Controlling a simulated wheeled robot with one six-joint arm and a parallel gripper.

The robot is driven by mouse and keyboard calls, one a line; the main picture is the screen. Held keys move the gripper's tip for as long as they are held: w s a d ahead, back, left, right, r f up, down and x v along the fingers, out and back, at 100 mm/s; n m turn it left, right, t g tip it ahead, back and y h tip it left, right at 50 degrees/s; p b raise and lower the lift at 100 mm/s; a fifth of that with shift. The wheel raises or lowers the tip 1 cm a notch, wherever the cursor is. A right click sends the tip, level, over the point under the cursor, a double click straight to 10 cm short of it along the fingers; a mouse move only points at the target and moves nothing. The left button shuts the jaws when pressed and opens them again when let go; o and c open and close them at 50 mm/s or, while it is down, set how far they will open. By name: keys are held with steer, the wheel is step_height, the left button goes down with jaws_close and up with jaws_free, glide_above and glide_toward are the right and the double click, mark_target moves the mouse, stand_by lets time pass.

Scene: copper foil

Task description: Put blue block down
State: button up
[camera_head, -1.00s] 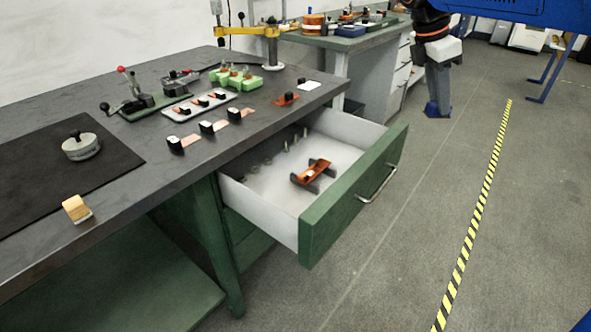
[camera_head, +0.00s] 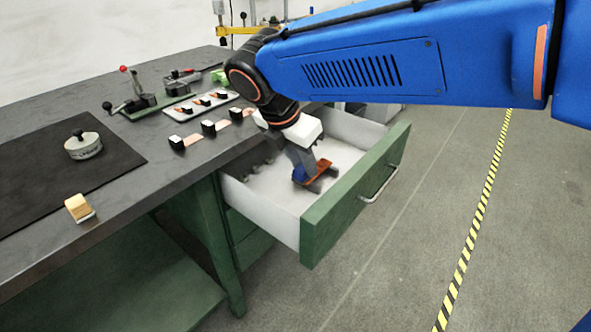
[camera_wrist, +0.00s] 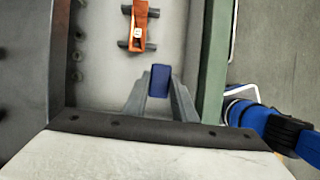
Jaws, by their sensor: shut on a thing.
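The blue block (camera_wrist: 159,80) sits between the two grey fingers of my gripper (camera_wrist: 159,94), which is shut on it. In the head view, my gripper (camera_head: 303,162) reaches down into the open drawer, and the blue block (camera_head: 299,174) shows at its fingertips, overlapping an orange piece. I cannot tell whether the block touches the drawer floor. In the wrist view, the block is clear of the orange piece, which lies farther up the picture.
The orange piece on dark feet (camera_head: 319,174) lies in the white-lined drawer (camera_head: 349,128). The green drawer front (camera_head: 360,190) bounds it on the right. Small round pegs (camera_wrist: 77,57) stand along its left side. Black blocks on copper strips (camera_head: 208,128) line the bench's edge.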

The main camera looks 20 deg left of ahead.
glide_toward(296, 206)
steer(key=d, duration=0.3)
steer(key=shift+s+r+n, duration=0.25)
steer(key=shift+s+n, duration=0.05)
steer(key=shift+s, duration=0.1)
steer(key=shift+f, duration=2.4)
steer(key=shift+f, duration=0.15)
steer(key=o, duration=1)
steer(key=shift+o, duration=0.2)
steer(key=v, duration=1.2)
steer(key=shift+d, duration=0.15)
